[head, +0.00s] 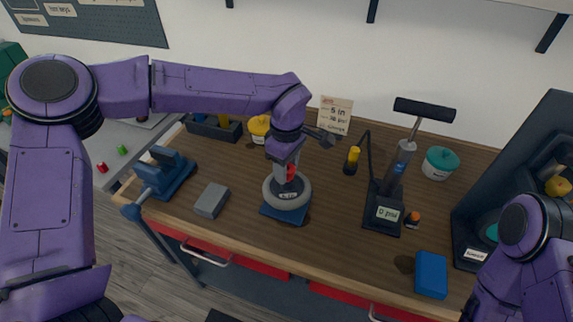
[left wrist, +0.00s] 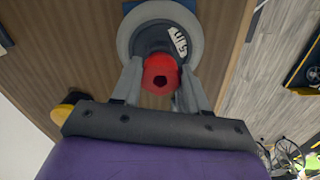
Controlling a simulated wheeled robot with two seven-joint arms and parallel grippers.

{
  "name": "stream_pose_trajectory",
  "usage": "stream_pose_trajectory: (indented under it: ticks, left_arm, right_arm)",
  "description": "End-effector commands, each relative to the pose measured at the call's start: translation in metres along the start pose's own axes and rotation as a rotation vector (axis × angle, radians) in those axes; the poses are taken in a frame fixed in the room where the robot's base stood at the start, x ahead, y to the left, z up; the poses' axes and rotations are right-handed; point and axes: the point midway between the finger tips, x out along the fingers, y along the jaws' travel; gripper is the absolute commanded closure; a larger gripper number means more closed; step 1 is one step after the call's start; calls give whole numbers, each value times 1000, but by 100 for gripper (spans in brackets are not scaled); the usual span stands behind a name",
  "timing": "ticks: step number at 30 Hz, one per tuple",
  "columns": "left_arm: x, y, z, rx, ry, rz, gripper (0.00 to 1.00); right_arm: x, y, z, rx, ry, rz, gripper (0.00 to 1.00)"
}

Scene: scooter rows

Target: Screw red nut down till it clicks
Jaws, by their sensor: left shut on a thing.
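The red nut (head: 291,174) is at the top of the hub of a small grey wheel (head: 303,190) lying flat on a blue base plate (head: 284,214). My left gripper (head: 286,168) comes down from above and is shut on the nut. In the left wrist view the nut (left wrist: 160,70) sits between the two fingers of the gripper (left wrist: 159,84), its dark hole facing the camera. The thread under the nut is hidden. My right arm shows at the lower right, but its gripper is out of view.
A blue vise (head: 163,172) and a grey block (head: 211,200) stand left of the wheel. A pump with gauge (head: 388,210) stands right, near a teal-lidded pot (head: 440,163). A blue box (head: 431,274) is near the front edge. A sign card (head: 335,114) stands behind.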

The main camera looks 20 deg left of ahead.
Motion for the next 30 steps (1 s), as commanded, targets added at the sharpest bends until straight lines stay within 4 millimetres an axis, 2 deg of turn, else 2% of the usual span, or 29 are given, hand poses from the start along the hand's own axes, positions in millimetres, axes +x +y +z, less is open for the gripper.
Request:
stream_pose_trajectory:
  ticks: [11,12,15,24,26,30]
  left_arm:
    - [10,0,0,0,0,-1,86]
    - [10,0,0,0,0,-1,53]
    - [10,0,0,0,0,-1,27]
    - [7,0,0,0,0,1,27]
    - [1,1,0,0,0,3,27]
    - [-28,1,0,-2,1,6,27]
  right_arm:
    - [4,0,2,0,0,0,57]
    - [4,0,1,0,0,0,57]
    - [3,0,1,0,0,0,57]
    - [4,0,2,0,0,0,57]
    - [6,0,2,0,0,0,57]
    - [12,-1,5,0,0,0,57]
